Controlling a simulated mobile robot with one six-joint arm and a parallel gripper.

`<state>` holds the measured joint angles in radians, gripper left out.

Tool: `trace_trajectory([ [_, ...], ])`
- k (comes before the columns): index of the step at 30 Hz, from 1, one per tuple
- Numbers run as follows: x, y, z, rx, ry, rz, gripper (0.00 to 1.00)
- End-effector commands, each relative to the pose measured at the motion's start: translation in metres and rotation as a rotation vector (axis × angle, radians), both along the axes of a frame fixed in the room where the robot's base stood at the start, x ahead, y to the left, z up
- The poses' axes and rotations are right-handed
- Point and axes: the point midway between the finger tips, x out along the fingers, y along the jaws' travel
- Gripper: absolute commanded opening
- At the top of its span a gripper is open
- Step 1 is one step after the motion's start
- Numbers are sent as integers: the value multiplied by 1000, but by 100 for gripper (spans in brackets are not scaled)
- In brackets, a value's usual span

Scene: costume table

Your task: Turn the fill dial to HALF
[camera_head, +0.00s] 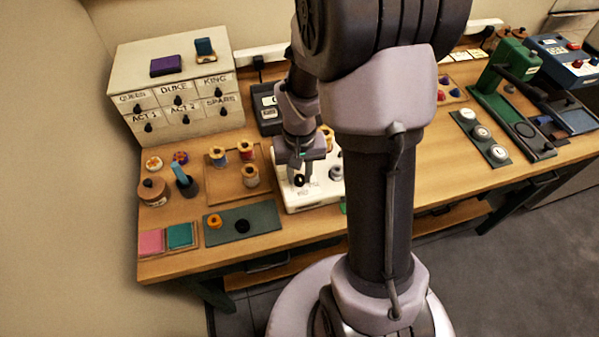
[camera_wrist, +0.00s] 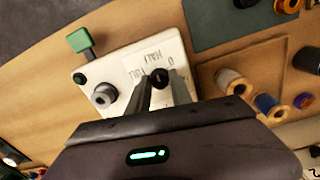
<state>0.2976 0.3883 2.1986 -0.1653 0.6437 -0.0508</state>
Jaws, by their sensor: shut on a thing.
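The fill dial (camera_wrist: 160,76) is a small black knob on a white machine (camera_wrist: 118,62). Printed labels including HALF, FULL and 0 stand around it in the wrist view. My gripper (camera_wrist: 161,84) is shut on the dial, with one finger on each side. The fingers cover part of the knob, and I cannot tell which label its pointer faces. In the head view the dial (camera_head: 299,180) shows dark just below my gripper (camera_head: 297,168), on the white machine (camera_head: 320,194), partly hidden by my arm.
A grey knob (camera_wrist: 104,95) and a green lever (camera_wrist: 80,41) stand on the machine's other side. A wooden tray (camera_head: 226,184) with thread spools lies to the left. A dark green mat (camera_head: 262,215) lies in front of the tray. A drawer cabinet (camera_head: 140,88) stands behind.

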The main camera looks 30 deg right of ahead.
Motion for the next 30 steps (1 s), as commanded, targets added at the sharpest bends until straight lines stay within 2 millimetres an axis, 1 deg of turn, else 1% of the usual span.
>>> trace_trajectory([
  [10, 1, 0, 0, -1, -2, 2, 0],
  [11, 1, 0, 0, -1, -2, 2, 28],
  [12, 0, 0, 0, -1, -2, 2, 36],
  [14, 0, 0, 0, 0, -1, 2, 48],
  [22, 0, 0, 0, 0, -1, 1, 48],
  [24, 0, 0, 3, 0, -1, 1, 48],
  [26, 1, 0, 9, -1, -2, 1, 48],
  [29, 1, 0, 30, -2, -4, 2, 48],
  [30, 1, 0, 42, -2, -5, 2, 48],
])
